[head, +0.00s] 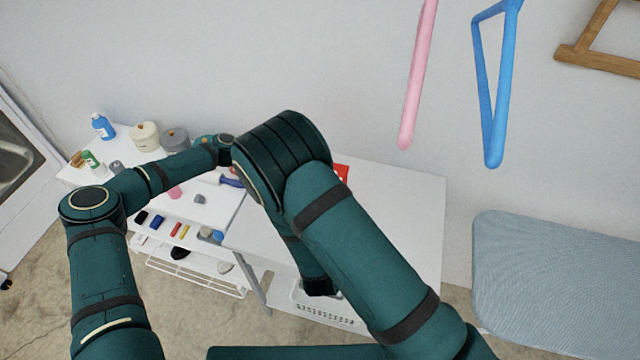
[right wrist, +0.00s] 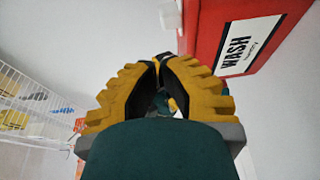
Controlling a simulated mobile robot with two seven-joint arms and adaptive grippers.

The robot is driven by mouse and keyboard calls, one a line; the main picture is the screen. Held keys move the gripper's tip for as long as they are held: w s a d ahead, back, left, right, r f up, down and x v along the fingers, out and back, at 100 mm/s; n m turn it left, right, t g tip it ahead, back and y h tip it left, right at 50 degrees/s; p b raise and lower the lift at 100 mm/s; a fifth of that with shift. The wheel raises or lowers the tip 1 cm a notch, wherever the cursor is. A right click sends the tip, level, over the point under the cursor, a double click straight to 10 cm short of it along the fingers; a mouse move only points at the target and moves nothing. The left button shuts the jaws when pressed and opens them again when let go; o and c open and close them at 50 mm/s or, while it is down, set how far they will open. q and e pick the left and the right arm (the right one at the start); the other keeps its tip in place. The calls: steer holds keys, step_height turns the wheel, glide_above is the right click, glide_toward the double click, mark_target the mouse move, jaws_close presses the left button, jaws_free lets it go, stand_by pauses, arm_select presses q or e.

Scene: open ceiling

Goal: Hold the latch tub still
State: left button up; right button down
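A red box with a white "WASH" label (right wrist: 235,42) fills the top right of the right wrist view. A white part, perhaps a latch, sticks out at its left. In the head view only a small red patch (head: 342,172) shows behind my right arm, and I take it for the same box. My right gripper (right wrist: 160,62) has yellow ridged fingers whose tips come together. No held thing shows between them, and they appear apart from the box. In the head view my right gripper cannot be made out.
The white table (head: 405,205) is bare at right. Bottles, including a blue one (head: 103,126), and lidded jars (head: 145,136) stand at left. A white wire rack (head: 195,275) and a white basket (head: 325,312) are lower. A blue padded board (head: 560,270) stands right.

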arm_select(q)
steer(key=shift+f, duration=0.15)
arm_select(e)
steer(key=s, duration=0.3)
steer(key=shift+s, duration=0.35)
arm_select(q)
steer(key=o, duration=1.3)
steer(key=shift+c, duration=0.2)
